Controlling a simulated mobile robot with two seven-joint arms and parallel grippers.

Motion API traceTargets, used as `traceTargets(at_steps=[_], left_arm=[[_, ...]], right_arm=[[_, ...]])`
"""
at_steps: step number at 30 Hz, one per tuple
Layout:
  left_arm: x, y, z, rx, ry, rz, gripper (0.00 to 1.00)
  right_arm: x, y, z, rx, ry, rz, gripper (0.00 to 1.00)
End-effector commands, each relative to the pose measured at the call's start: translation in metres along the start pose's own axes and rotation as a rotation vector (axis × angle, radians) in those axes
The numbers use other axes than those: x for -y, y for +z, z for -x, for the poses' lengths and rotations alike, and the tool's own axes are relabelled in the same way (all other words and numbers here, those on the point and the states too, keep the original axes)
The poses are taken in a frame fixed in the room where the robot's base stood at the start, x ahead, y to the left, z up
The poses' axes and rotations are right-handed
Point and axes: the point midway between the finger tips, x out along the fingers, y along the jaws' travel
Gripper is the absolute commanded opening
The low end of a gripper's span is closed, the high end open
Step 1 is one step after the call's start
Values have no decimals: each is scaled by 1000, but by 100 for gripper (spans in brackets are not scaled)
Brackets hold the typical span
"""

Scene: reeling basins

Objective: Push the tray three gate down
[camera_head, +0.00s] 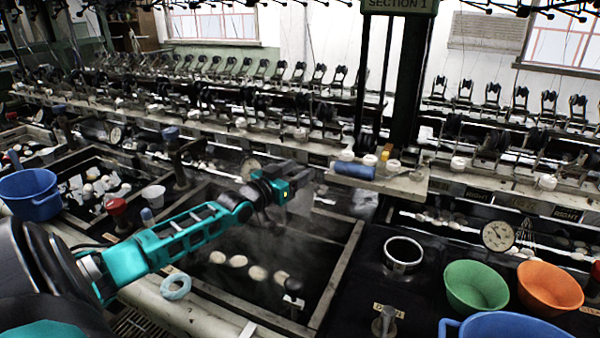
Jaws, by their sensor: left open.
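My left arm reaches in from the left. Its left gripper (302,180) is over the far edge of a dark, steaming basin (345,262), with nothing seen between its fingers. Several pale cocoons (238,261) lie in this basin. A black-knobbed handle (293,287) stands at the basin's near edge. A grey metal lever (384,320) with a small label stands to the right. I cannot tell which of these, if either, is the tray three gate; no tray number is readable. My right gripper is not in view.
A blue bucket (30,194) stands at the left. A green bowl (475,287), an orange bowl (549,289) and a metal ring-shaped cup (403,253) stand at the right. A shelf with a blue spool (352,170) is behind the gripper. A dial gauge (497,236) stands behind the bowls.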

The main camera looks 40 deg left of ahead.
Motion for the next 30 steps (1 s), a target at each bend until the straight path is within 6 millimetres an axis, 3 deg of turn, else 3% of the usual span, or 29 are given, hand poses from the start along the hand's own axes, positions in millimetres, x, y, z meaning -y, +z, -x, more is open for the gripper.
traceTargets(at_steps=[6,17,30], left_arm=[[0,0,-14,0,0,0,58],[0,0,-17,1,0,0,58],[0,0,-17,1,0,0,17]], right_arm=[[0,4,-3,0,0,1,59],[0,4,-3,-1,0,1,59],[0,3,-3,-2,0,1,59]])
